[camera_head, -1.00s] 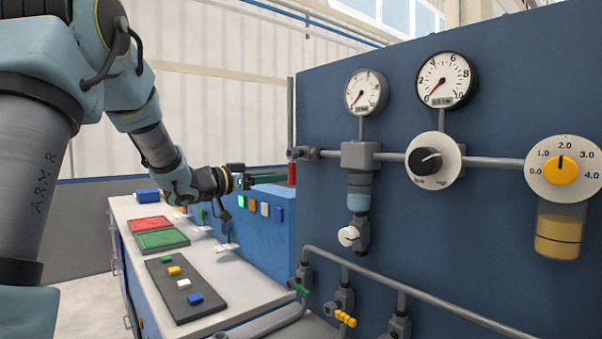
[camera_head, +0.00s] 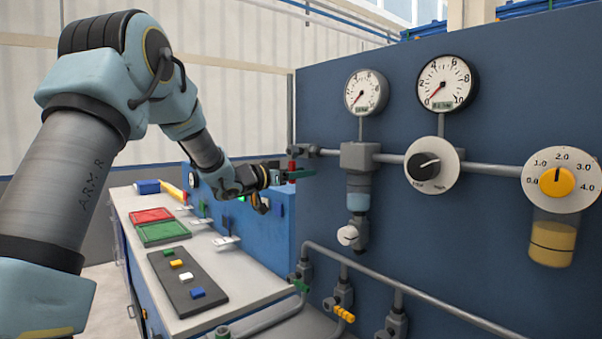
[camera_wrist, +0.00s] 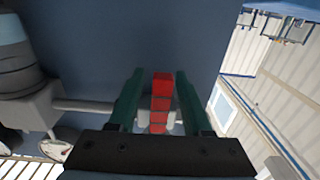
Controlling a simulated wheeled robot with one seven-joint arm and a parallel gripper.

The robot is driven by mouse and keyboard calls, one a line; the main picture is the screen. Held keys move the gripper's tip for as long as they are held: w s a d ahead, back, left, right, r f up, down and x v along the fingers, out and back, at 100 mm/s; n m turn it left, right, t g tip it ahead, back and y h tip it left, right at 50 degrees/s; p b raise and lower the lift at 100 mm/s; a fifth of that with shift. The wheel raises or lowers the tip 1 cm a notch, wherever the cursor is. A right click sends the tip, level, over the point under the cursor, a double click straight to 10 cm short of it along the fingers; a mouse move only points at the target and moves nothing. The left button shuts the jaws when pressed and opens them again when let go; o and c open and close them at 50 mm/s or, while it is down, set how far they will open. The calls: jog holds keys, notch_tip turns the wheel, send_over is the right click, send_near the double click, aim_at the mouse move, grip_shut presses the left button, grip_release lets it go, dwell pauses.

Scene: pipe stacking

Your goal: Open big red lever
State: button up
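The big red lever (camera_head: 291,167) stands upright at the left end of the upper pipe, by the left edge of the blue panel. In the wrist view the red lever (camera_wrist: 161,100) is a segmented red bar between my two green fingers. My gripper (camera_head: 303,174) reaches the lever from the left, with its fingertips past it. In the wrist view my gripper (camera_wrist: 156,95) is open around the lever, with a gap on both sides. The lower part of the lever is partly hidden by the fingers in the head view.
The blue panel (camera_head: 480,240) carries gauges (camera_head: 447,82), a black knob (camera_head: 432,166) and a yellow dial (camera_head: 557,182). Lower pipes have a green valve handle (camera_head: 301,286) and a yellow one (camera_head: 344,314). The bench (camera_head: 250,279) on the left holds trays and small blocks.

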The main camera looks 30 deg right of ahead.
grip_shut()
dwell(1.2)
